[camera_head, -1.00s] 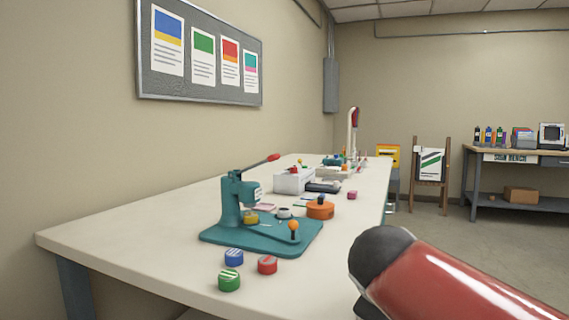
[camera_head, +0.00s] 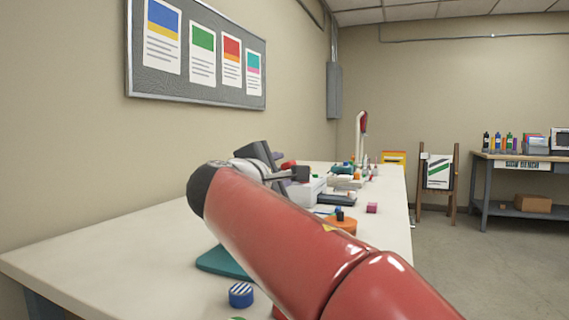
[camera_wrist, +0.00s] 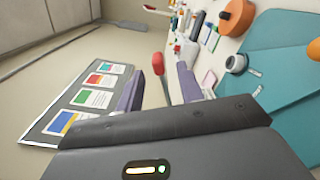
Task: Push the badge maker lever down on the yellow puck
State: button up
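The teal badge maker is mostly hidden behind my red arm in the head view; a corner of its base (camera_head: 222,262) shows. In the wrist view its base (camera_wrist: 275,75) fills the right side. Its lever's red knob (camera_wrist: 158,64) stands between and slightly beyond my gripper's (camera_wrist: 160,75) two purple-grey fingers, the shaft running down between them. The fingers are apart, with gaps on both sides of the lever. In the head view my gripper (camera_head: 289,165) is around the red knob (camera_head: 288,164), lever raised. The yellow puck is hidden in both current views.
A blue puck (camera_head: 240,294) stands at the near table edge, with red and green pucks partly hidden beside it. An orange round tool (camera_head: 345,224) and a white box (camera_head: 313,188) lie beyond the badge maker. A notice board (camera_head: 195,55) hangs on the left wall.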

jog(key=p+x, duration=0.2)
jog(key=x, duration=0.6)
jog(key=shift+a, duration=0.15)
jog(key=shift+w, duration=0.1)
grip_shut()
